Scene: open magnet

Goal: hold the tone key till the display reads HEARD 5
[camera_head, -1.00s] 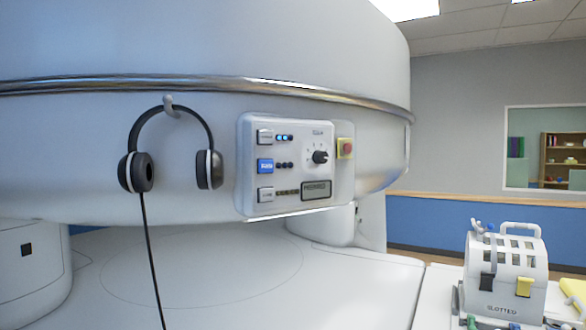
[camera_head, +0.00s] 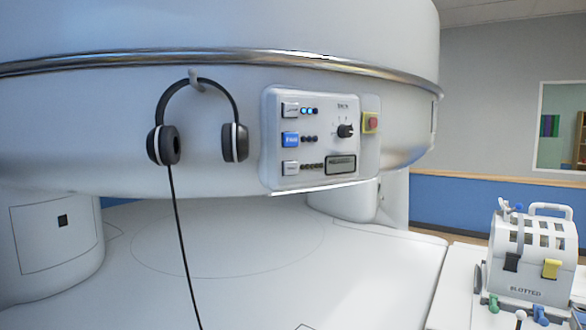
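The control panel (camera_head: 320,175) is mounted on the front of the magnet's upper housing. It has a column of three keys: a white top key (camera_head: 290,109), a blue middle key (camera_head: 290,139) and a white bottom key (camera_head: 290,168). Their labels are too small to read, so I cannot tell which is the tone key. Small lights sit beside each key; the top ones glow blue. The display (camera_head: 341,165) is at the lower right of the panel, its text unreadable. A black dial (camera_head: 345,131) is above it. Neither of my grippers is in view.
Black headphones (camera_head: 236,143) hang on a hook left of the panel, their cable running down. A red button (camera_head: 370,122) is at the panel's right. A white slotted coil (camera_head: 535,250) stands on a surface at the right. The space before the panel is clear.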

